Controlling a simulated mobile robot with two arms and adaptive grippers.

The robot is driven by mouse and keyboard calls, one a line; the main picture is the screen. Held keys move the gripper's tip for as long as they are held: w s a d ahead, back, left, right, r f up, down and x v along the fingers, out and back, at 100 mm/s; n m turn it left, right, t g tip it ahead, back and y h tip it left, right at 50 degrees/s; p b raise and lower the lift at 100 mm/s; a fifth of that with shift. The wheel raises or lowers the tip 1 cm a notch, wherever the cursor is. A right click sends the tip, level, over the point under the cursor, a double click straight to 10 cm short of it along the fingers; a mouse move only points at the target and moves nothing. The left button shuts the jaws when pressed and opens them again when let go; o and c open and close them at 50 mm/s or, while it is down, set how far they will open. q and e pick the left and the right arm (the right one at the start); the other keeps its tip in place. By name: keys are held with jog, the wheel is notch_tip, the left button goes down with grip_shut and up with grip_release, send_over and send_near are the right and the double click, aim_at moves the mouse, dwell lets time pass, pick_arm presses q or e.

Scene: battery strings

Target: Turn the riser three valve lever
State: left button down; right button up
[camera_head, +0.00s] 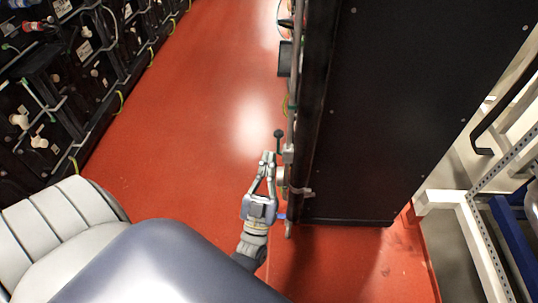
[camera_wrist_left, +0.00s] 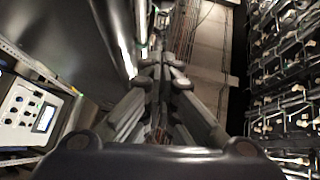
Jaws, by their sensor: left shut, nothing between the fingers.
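A small lever with a dark round knob (camera_head: 278,133) sticks up from a valve on a pipe along the left edge of the tall black cabinet. I take it for the valve lever; no riser number can be read. My left gripper (camera_head: 267,156) is shut and empty, its fingertips just left of and below the knob in the head view. Whether it touches the lever cannot be told. In the left wrist view the closed fingers (camera_wrist_left: 161,72) point ahead along pipework, and the lever cannot be made out there. My right gripper is not in view.
The black cabinet (camera_head: 385,110) stands close on the right of the gripper. Battery racks (camera_head: 60,85) line the left side. The red floor (camera_head: 195,110) between them is clear. White and blue framing (camera_head: 465,210) stands at the right. A control box (camera_wrist_left: 30,112) shows in the wrist view.

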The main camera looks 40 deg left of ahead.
pick_arm(q)
jog(key=b+v, duration=0.1)
jog(key=v, duration=0.7)
jog(key=shift+f, duration=0.25)
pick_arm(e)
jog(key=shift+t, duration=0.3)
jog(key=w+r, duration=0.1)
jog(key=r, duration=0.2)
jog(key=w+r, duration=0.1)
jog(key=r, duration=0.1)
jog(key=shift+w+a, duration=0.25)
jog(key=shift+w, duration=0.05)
pick_arm(q)
jog(key=shift+d, duration=0.1)
